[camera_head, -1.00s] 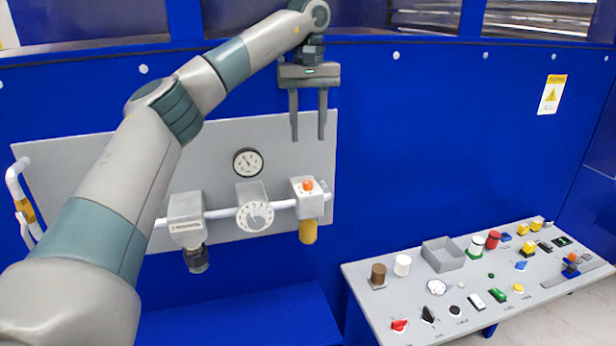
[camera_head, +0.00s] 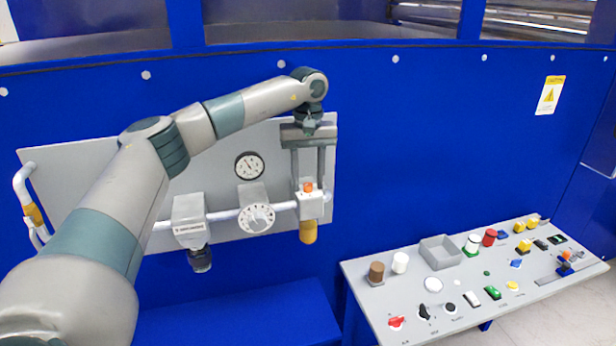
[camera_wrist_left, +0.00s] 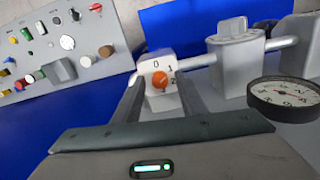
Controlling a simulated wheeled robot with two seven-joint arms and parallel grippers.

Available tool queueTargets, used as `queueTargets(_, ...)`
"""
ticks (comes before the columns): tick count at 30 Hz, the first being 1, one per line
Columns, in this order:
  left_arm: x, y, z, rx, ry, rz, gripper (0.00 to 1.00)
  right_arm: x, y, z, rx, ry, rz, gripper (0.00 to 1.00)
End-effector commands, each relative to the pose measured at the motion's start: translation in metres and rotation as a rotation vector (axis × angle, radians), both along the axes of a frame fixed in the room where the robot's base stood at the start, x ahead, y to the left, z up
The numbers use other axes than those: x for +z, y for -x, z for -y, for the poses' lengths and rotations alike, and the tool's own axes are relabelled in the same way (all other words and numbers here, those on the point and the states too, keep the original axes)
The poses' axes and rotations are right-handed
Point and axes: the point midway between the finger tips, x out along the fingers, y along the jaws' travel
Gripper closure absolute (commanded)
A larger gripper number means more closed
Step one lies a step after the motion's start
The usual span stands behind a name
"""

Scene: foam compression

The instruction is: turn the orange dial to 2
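The orange dial (camera_head: 308,187) is a small round knob on a white valve box (camera_head: 311,206) at the right end of the pipe on the grey wall panel. In the left wrist view the orange dial (camera_wrist_left: 159,79) has the marks 0, 1 and 2 around it; which mark it points to is not clear. My left gripper (camera_head: 308,189) is open and points down. Its two fingers stand apart on either side of the dial and the top of the box; I cannot tell whether they touch. My right gripper is not in view.
To the left on the pipe are a white numbered knob (camera_head: 257,216) and a grey regulator (camera_head: 188,222), with a pressure gauge (camera_head: 249,166) above. A yellow-brown cylinder (camera_head: 310,232) hangs below the valve box. A control desk (camera_head: 370,300) with several buttons stands at lower right.

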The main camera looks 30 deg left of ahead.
Motion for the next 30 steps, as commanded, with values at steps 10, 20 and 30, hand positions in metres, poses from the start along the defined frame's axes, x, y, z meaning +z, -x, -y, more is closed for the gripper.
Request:
queueTargets(10, 0.0002, 0.0, -0.0001, 0.0, 0.0, 0.0, 0.98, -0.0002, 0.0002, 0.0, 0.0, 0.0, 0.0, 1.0)
queueTargets(20, 0.0002, -0.0001, -0.0002, -0.015, 0.0, 0.0, 1.0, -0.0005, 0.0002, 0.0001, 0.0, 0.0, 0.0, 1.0)
queueTargets(30, 0.0001, -0.0004, -0.0001, -0.148, 0.001, 0.0, 1.0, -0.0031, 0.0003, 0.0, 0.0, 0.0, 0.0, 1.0)
